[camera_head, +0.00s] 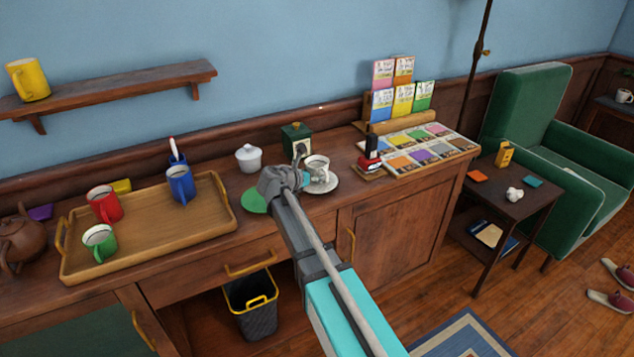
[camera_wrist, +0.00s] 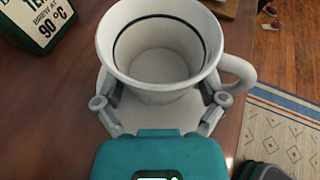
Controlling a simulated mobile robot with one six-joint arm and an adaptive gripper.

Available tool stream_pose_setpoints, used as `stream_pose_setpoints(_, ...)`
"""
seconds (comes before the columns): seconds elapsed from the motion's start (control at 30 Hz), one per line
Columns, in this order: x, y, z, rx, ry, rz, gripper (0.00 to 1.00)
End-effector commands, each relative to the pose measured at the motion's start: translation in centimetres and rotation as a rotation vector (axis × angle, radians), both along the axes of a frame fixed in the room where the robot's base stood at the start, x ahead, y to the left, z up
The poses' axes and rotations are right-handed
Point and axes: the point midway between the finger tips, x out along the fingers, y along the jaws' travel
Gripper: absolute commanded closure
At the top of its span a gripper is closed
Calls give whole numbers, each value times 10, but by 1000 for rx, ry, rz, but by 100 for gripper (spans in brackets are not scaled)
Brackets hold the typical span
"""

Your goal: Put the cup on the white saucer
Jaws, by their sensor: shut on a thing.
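The white cup (camera_head: 317,163), with a dark blue band inside its rim, is upright at the end of my arm in the head view. In the wrist view the cup (camera_wrist: 158,50) fills the upper middle, its handle to the right. My gripper (camera_head: 306,180) is shut on the cup, with a finger on each side in the wrist view (camera_wrist: 160,101). The white saucer (camera_head: 328,187) is directly beneath the cup on the cabinet top. Part of the saucer is hidden by the cup and gripper. I cannot tell whether the cup's base touches it.
A green tin (camera_head: 295,137) and a white lidded pot (camera_head: 249,158) stand behind. A green disc (camera_head: 252,201) lies left of my gripper. A wooden tray (camera_head: 150,240) with mugs is further left. A stamp (camera_head: 371,155) and a colour-card display (camera_head: 425,150) are right.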

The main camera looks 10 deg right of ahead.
Motion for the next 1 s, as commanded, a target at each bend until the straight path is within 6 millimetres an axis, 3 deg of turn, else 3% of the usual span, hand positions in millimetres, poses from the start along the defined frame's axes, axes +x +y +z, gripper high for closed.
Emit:
stream_pose_setpoints(0.6, 0, 0, -10, 0, 0, -1, 65)
stream_pose_setpoints(0.63, 0, 0, -10, 0, 0, -1, 8)
stream_pose_setpoints(0.67, 0, 0, -9, 0, 0, -1, 2)
stream_pose_setpoints(1.0, 0, 0, -9, 0, 0, -1, 0)
